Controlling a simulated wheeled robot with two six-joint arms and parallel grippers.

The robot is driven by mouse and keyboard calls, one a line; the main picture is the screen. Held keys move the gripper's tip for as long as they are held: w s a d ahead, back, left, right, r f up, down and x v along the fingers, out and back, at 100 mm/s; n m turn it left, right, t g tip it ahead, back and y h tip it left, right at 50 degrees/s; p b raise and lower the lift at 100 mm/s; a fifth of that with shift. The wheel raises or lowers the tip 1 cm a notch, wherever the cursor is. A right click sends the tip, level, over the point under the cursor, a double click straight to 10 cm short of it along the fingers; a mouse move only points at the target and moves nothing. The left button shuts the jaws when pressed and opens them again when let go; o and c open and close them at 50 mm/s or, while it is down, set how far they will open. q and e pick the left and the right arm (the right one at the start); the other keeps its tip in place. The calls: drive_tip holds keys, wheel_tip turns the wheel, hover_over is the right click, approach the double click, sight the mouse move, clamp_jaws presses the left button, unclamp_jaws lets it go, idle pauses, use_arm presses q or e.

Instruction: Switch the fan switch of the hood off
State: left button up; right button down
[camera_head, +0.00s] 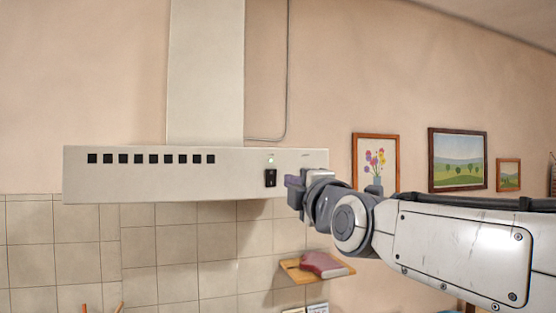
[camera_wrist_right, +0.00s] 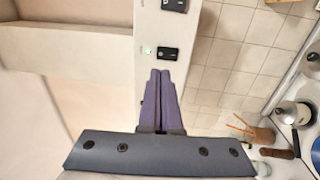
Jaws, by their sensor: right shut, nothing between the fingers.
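The pale hood (camera_head: 130,185) hangs on the wall. A black rocker switch (camera_head: 270,178) sits on its front near the right end, under a small lit green lamp (camera_head: 271,157). In the right wrist view this switch (camera_wrist_right: 167,53) lies just beyond the fingertips, and a second black switch (camera_wrist_right: 174,5) shows at the top edge. The second switch is hidden by my gripper in the head view. Labels are too small to read. My right gripper (camera_head: 291,186) is shut and empty, close to the hood's front; its purple fingers (camera_wrist_right: 160,72) are together. Contact cannot be told. My left gripper is out of view.
A wooden shelf (camera_head: 296,272) with a reddish object is below the right arm. Framed pictures (camera_head: 376,161) hang on the wall to the right. A kettle (camera_wrist_right: 290,114) stands on the stove below.

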sight(273, 172)
drive_tip(key=p+x, duration=0.5)
drive_tip(key=x, duration=0.4)
drive_tip(key=shift+w, duration=0.15)
drive_tip(key=shift+w+a+f, duration=0.1)
drive_tip(key=shift+w, duration=0.05)
drive_tip(key=shift+w, duration=0.1)
drive_tip(key=shift+b, duration=0.3)
